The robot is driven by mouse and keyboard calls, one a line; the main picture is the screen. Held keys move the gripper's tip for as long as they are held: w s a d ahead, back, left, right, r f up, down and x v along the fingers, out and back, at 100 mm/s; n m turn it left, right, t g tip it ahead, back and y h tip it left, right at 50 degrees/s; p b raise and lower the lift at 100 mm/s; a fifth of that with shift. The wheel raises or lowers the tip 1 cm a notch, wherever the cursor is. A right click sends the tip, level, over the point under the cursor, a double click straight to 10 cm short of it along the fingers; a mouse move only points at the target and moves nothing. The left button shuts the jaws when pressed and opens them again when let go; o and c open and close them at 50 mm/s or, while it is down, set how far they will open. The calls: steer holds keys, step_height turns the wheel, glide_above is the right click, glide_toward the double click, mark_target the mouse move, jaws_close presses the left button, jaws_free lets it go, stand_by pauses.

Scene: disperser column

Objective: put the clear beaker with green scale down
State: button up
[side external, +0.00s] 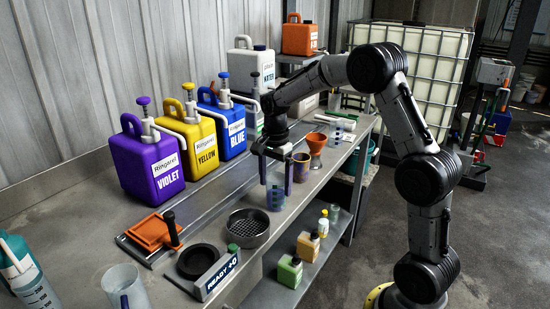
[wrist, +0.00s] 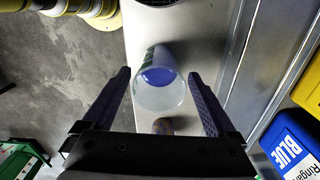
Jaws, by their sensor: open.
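The clear beaker with green scale (side external: 275,198) stands upright on the bench near its front edge, with blue liquid inside. In the wrist view the beaker (wrist: 160,90) shows from above, with green marks on its left side. My gripper (side external: 276,178) is open, pointing down over the beaker. Its two dark fingers are apart on either side of the beaker's upper part. In the wrist view the gripper (wrist: 160,75) shows a gap between each finger and the beaker wall.
A brown cup (side external: 301,168) and an orange funnel (side external: 316,146) stand behind the beaker. A round sieve (side external: 248,228) is in front. Violet (side external: 147,155), yellow (side external: 188,138) and blue (side external: 223,124) canisters line the back. Small bottles (side external: 308,246) sit on the lower shelf.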

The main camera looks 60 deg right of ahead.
steer(key=s+a+r+n+t, duration=0.1)
steer(key=s+a+r+n, duration=0.1)
steer(key=r, duration=0.5)
steer(key=s+a+r+n, duration=0.2)
steer(key=s+a+r, duration=0.1)
steer(key=r, duration=0.3)
steer(key=s+a+n+t, duration=0.1)
steer(key=s+a+n, duration=0.2)
steer(key=s, duration=0.3)
steer(key=s+a+r+n+t, duration=0.1)
steer(key=s+a+n+t, duration=0.1)
steer(key=s+n, duration=0.4)
steer(key=shift+a, duration=0.9)
steer(key=shift+o, duration=0.4)
steer(key=s+a+f+n+t, duration=0.1)
steer(key=s+a+f+n, duration=0.1)
steer(key=s+n, duration=0.4)
steer(key=shift+s+a+f+t, duration=0.2)
steer(key=shift+s+f+t, duration=0.1)
steer(key=shift+s+f, duration=0.5)
steer(key=shift+w+f, duration=0.1)
